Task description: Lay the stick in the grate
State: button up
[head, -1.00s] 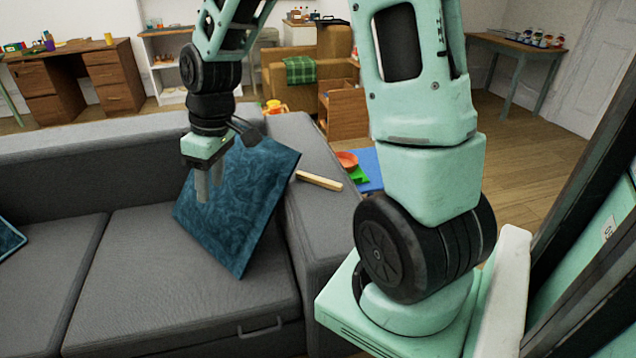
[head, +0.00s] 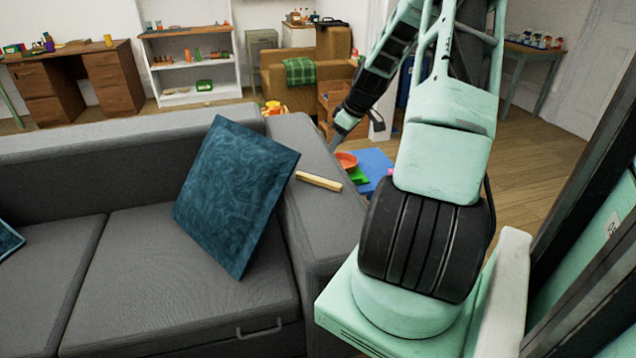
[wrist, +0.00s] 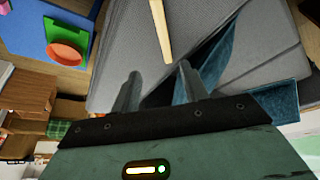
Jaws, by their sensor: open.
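The stick (head: 319,181), a short pale wooden bar, lies on top of the grey sofa's right armrest. In the wrist view the stick (wrist: 160,30) shows beyond my fingertips, roughly in line with the gap between them, its far end cut off by the frame. My gripper (head: 339,136) hangs above and beyond the armrest, apart from the stick. In the wrist view my gripper (wrist: 157,84) has its two fingers spread with nothing between them. I do not see the grate in either view.
A blue cushion (head: 232,193) leans on the sofa beside the armrest. A white shelf (head: 190,65) and armchair (head: 330,52) stand farther back. Wooden floor at right is open.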

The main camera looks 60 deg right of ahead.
send_over(317, 178)
jog(key=s+d, duration=0.1)
jog(key=s, duration=0.2)
notch_tip(317, 178, down, 9)
jog(key=shift+w+f, duration=0.1)
jog(key=shift+a+x, duration=0.2)
jog(key=shift+x, duration=1.1)
jog(key=shift+a+x, duration=0.15)
jog(key=shift+x, duration=1.2)
grip_shut()
